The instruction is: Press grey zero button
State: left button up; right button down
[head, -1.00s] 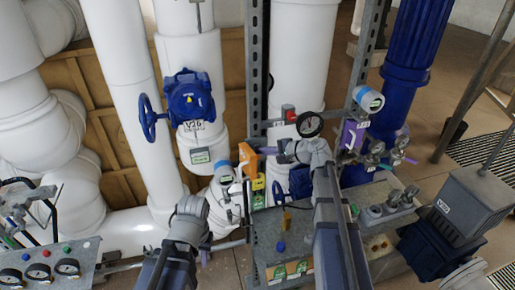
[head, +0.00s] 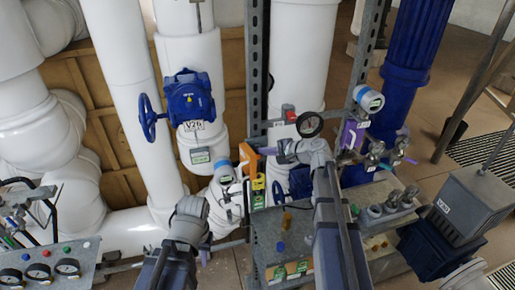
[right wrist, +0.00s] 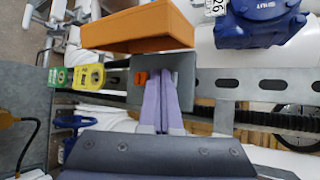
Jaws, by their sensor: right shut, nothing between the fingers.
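I cannot make out a button that is clearly the grey zero button. My right gripper (head: 267,151) is in front of the white pipes in the head view, its fingers pointing left near an orange part (head: 246,158). In the right wrist view its purple fingers (right wrist: 158,82) are shut and empty. They overlap a grey box (right wrist: 186,66) with a small orange-red patch (right wrist: 139,78) beside the fingertips. I cannot tell whether they touch it. My left gripper (head: 204,257) is low in the head view, its fingers mostly hidden behind its wrist.
An orange box (right wrist: 136,27) lies close beside the fingers in the right wrist view. A blue valve (head: 190,98) is at upper left in the head view. A gauge panel (head: 52,254) is at lower left. A grey bench (head: 262,232) stands between my arms.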

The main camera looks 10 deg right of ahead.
jog(key=shift+s, duration=0.6)
jog(key=s, duration=0.5)
jog(key=shift+d, duration=0.1)
dwell(0.8)
